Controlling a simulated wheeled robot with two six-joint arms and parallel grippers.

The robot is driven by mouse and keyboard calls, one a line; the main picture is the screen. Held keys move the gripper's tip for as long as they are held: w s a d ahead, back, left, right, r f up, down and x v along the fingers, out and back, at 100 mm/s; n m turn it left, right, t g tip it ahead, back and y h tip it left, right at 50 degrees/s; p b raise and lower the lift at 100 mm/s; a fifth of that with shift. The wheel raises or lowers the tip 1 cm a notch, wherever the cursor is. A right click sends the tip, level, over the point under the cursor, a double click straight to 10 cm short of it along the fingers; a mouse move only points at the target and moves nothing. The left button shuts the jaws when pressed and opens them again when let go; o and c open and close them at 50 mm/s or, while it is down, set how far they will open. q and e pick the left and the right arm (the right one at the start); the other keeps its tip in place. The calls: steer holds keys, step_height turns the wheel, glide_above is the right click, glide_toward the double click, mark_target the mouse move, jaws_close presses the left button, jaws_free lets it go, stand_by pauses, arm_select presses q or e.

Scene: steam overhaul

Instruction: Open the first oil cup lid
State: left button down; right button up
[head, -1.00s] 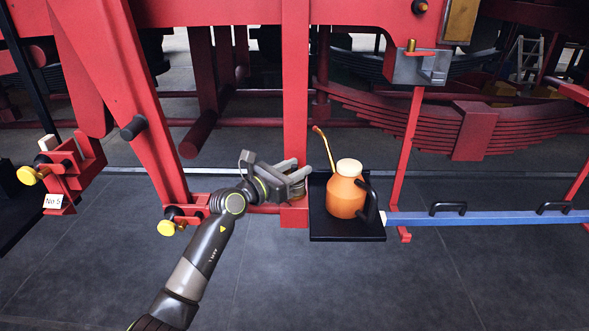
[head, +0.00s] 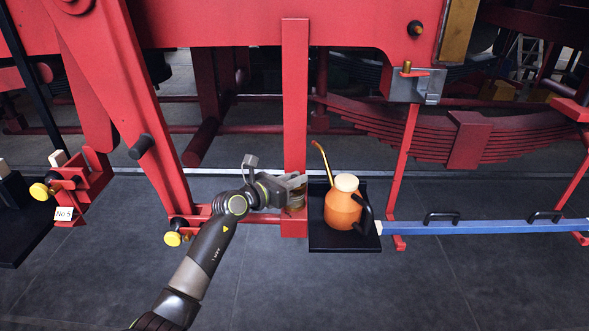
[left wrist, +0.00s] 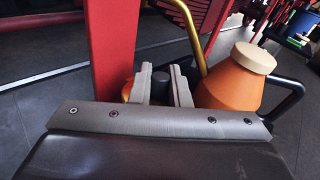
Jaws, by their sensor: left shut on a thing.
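My left gripper (head: 298,186) reaches in from the left to the foot of the red upright post and is shut. In the left wrist view its grey fingers (left wrist: 162,84) stand on either side of a small dark knob (left wrist: 160,86), which looks like part of the oil cup lid. A brass-coloured piece of the oil cup (left wrist: 127,89) shows just left of the fingers. In the head view the cup (head: 297,200) is mostly hidden by the gripper, and I cannot tell whether the lid is lifted. My right gripper is not in view.
An orange oil can (head: 342,208) with a copper spout stands on a black tray (head: 345,245) close to the right of my gripper. A blue bar (head: 480,226) with black handles runs right. Yellow knobs (head: 40,190) sit at the left. The red post (head: 295,110) rises behind the gripper.

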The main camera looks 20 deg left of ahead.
mark_target(295, 161)
arm_select(q)
steer(key=n+g+p, duration=0.1)
steer(key=p, duration=0.2)
steer(key=w+r+n+g+p, duration=0.1)
steer(key=g+p, duration=0.1)
steer(key=p, duration=0.2)
steer(key=w+r+n+g+p, duration=0.1)
steer(key=p, duration=0.3)
steer(key=shift+a+r+y, duration=0.2)
steer(key=shift+a+y, duration=0.1)
steer(key=shift+w+n+g+p, duration=0.1)
steer(key=shift+n+g+p, duration=0.2)
steer(key=shift+g+p, duration=0.2)
steer(key=shift+w+a+n+g, duration=0.15)
steer(key=shift+w+n+g, duration=0.25)
steer(key=shift+g, duration=0.3)
steer(key=shift+w+f+g, duration=0.15)
steer(key=shift+w+g, duration=0.05)
steer(key=shift+g, duration=0.1)
steer(key=shift+w+a+f+n+g+b, duration=0.15)
steer(key=shift+w+n+g+b, duration=0.2)
steer(key=shift+n+g+b, duration=0.4)
steer(key=shift+w+a+n+g+h+b, duration=0.15)
steer(key=shift+w+n+g+h+b, duration=0.25)
steer(key=shift+g+b, duration=0.85)
steer(key=shift+t+b, duration=0.4)
steer(key=shift+b, duration=0.05)
